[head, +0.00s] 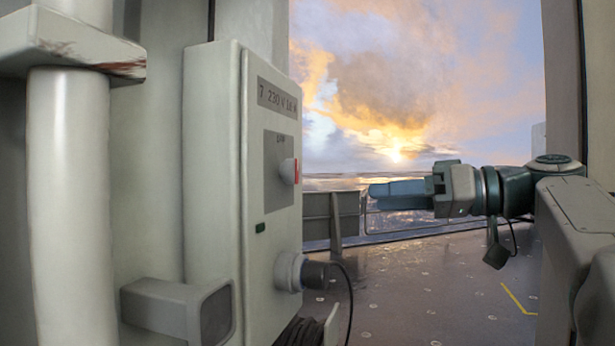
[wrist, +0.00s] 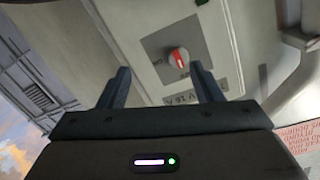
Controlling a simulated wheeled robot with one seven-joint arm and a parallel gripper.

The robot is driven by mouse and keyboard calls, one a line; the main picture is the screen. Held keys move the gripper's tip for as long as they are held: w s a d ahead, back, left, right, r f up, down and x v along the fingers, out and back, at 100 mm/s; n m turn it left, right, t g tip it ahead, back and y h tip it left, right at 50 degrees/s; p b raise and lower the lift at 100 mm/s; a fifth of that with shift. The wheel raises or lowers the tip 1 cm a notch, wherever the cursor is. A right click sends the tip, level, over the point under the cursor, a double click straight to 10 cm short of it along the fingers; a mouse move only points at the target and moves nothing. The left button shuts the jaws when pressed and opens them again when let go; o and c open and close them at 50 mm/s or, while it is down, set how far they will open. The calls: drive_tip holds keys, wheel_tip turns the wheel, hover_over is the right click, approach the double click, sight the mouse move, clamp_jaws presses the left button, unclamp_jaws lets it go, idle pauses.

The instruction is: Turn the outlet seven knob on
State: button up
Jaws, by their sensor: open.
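The outlet seven box (head: 222,190) is a pale grey cabinet at the left in the head view, labelled "7 230 V 16 A". Its red knob (head: 290,171) sticks out from a darker grey plate on its front. In the wrist view the knob (wrist: 179,58) is round with a red grip bar, beyond and between the fingers, a bit right of their middle. Small lettering by it is too blurred to read. My gripper (head: 371,194) points left toward the box front, with a clear gap to the knob. It is open and empty, and both fingers (wrist: 160,72) show in the wrist view.
A plug with a black cable (head: 316,274) sits in a socket low on the box front. A grey bracket (head: 180,308) and a thick white pipe (head: 68,190) stand at the left. The deck (head: 430,285) beyond is open, with a railing behind.

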wheel_tip(320, 180, up, 3)
drive_tip(key=s+d+n+y, duration=0.1)
drive_tip(key=n, duration=0.1)
drive_tip(key=p, duration=0.3)
approach(296, 171)
drive_tip(key=x, duration=0.8)
drive_tip(key=shift+w, duration=0.1)
drive_tip(key=c, duration=1)
